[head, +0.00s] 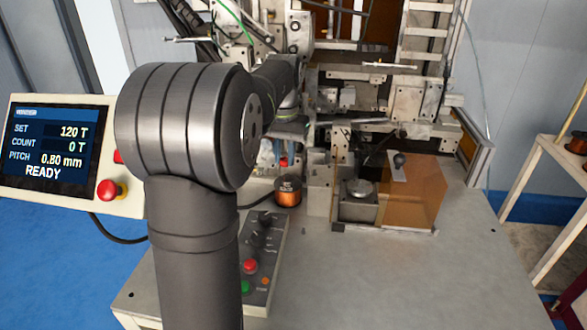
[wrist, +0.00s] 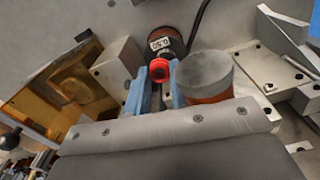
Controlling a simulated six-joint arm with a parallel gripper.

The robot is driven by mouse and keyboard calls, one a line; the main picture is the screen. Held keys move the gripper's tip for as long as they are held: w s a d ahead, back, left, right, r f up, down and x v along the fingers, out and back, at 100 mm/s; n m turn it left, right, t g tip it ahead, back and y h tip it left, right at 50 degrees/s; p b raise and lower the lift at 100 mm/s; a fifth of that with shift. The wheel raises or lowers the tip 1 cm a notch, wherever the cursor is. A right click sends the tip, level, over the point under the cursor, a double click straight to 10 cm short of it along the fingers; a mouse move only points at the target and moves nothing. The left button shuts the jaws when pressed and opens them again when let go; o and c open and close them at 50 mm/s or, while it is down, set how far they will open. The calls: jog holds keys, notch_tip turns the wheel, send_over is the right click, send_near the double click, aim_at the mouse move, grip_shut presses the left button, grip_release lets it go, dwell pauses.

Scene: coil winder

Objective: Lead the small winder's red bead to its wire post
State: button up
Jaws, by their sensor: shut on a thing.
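The red bead (wrist: 159,70) sits between the blue fingertips of my gripper (wrist: 158,80) in the wrist view. The gripper is shut on it. In the head view the bead (head: 283,163) is a small red spot at the blue fingers (head: 276,155), above and behind a copper wire spool (head: 288,190). In the wrist view a dark-topped spool (wrist: 168,40) with a white label lies just beyond the bead. A grey-topped round part with a copper-coloured side (wrist: 205,75) is right of the fingers. I cannot make out the wire post or any wire at the bead.
The winder's metal frame (head: 350,95) stands behind the gripper. An amber guard (head: 410,195) and a block with a round metal top (head: 358,200) are to the right. A control box (head: 262,245) lies in front. The table's front right (head: 400,280) is clear.

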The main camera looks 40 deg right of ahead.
jog(key=s+d+r+m, duration=0.1)
jog(key=d+m, duration=0.1)
jog(key=s+d+m, duration=0.1)
jog(key=d+m, duration=0.1)
jog(key=d, duration=0.1)
jog(key=s+d+r+m, duration=0.1)
jog(key=d+m, duration=0.1)
jog(key=m, duration=0.1)
jog(key=shift+d+r, duration=0.2)
jog(key=shift+r, duration=0.1)
jog(key=shift+f, duration=2.45)
jog(key=shift+f, duration=0.3)
jog(key=shift+f, duration=0.8)
jog(key=o, duration=1)
notch_tip(320, 180, up, 18)
jog(key=shift+f, duration=0.25)
